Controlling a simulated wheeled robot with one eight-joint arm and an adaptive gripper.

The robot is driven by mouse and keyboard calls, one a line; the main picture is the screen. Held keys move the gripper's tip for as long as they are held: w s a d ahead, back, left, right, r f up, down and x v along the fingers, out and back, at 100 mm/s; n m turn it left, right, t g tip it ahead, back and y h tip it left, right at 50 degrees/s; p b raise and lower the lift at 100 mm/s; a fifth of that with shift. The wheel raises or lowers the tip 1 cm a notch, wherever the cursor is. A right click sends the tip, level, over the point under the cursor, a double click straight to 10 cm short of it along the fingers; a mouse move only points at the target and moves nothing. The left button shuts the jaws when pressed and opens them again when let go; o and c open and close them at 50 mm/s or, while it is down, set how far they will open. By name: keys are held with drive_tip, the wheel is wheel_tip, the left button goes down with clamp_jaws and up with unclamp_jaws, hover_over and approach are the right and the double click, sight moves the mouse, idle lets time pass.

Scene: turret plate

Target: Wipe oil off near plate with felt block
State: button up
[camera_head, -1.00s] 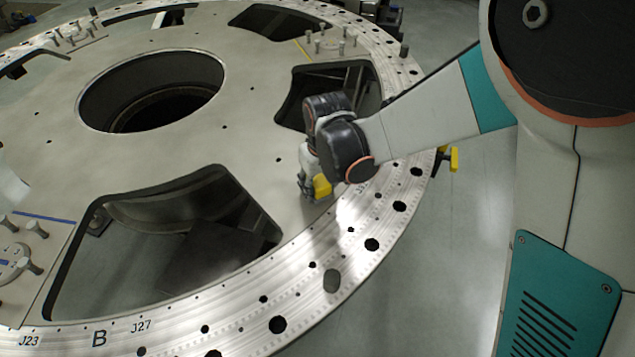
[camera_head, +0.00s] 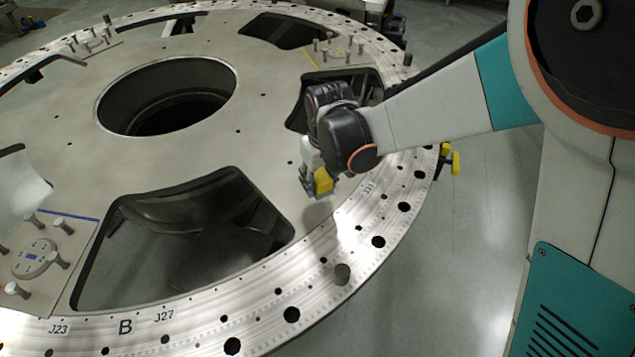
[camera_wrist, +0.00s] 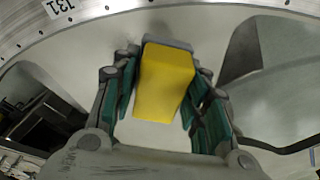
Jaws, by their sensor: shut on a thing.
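My gripper (camera_head: 313,182) is over the near right part of the big round metal plate (camera_head: 270,170), between two cut-out windows. It is shut on the felt block, a yellow block (camera_head: 323,181) with a grey felt layer at its far end. In the wrist view my gripper (camera_wrist: 165,85) has its green-padded fingers on both sides of the yellow block (camera_wrist: 163,88). The grey felt (camera_wrist: 170,43) faces the plate surface (camera_wrist: 90,50). Whether felt and plate touch cannot be told. Faint dark smudges show beside the felt; whether they are oil or shadow is unclear.
A large window (camera_head: 185,245) opens left of my gripper, and another (camera_head: 345,85) lies behind it. The outer ring (camera_head: 330,250) has several bolt holes. A pinned fixture (camera_head: 45,250) stands at the left edge, and a yellow clamp (camera_head: 450,160) sits at the right rim.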

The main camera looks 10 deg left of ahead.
drive_tip(key=shift+r+p, duration=0.55)
drive_tip(key=shift+r, duration=0.5)
